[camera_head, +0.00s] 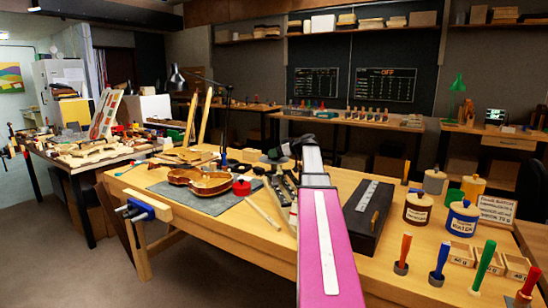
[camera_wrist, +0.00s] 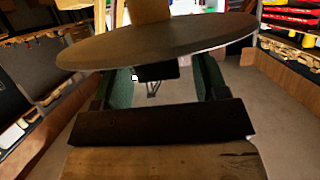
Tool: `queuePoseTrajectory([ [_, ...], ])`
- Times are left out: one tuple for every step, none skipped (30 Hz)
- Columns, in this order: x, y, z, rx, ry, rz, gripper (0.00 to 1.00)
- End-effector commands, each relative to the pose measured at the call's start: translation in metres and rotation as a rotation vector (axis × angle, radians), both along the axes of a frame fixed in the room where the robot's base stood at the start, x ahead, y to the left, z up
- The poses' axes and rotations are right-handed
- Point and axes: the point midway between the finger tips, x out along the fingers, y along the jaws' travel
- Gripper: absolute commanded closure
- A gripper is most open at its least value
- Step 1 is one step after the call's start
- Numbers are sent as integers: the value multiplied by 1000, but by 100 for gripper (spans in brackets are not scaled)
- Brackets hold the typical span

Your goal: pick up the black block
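A long black block (camera_head: 358,226) lies on the wooden bench, right of my pink and white arm. A pale strip lies on its top. In the wrist view a black bar (camera_wrist: 160,123) lies across the lower middle, along a wooden surface; I cannot tell whether it is the same block. My gripper (camera_wrist: 164,92) shows there as two dark green fingers set apart below a dark disc, with floor visible between them. Nothing is clearly held. In the head view the gripper is at the far end of my arm, small and hard to make out.
A violin (camera_head: 200,181) lies on a grey mat (camera_head: 212,202) beside a red pot (camera_head: 241,187). Right of the block stand a brown jar (camera_head: 417,210), a blue jar (camera_head: 460,219) and several coloured-handled tools. A blue vise (camera_head: 143,208) is on the left bench edge.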

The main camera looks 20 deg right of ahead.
Motion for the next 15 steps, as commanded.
queuePoseTrajectory([
  [0, 0, 0, 0, 0, 0, 49],
  [0, 0, 0, 0, 0, 0, 59],
  [0, 0, 0, 0, 0, 0, 72],
  [0, 0, 0, 0, 0, 0, 82],
  [0, 0, 0, 0, 0, 0, 87],
  [0, 0, 0, 0, 0, 0, 87],
  [0, 0, 0, 0, 0, 0, 87],
  [0, 0, 0, 0, 0, 1, 91],
  [0, 0, 0, 0, 0, 1, 91],
  [0, 0, 0, 0, 0, 1, 91],
  [0, 0, 0, 0, 0, 1, 91],
  [0, 0, 0, 0, 0, 1, 91],
  [0, 0, 0, 0, 0, 1, 91],
  [0, 0, 1, 0, 0, 1, 91],
  [0, 0, 1, 0, 0, 1, 91],
])
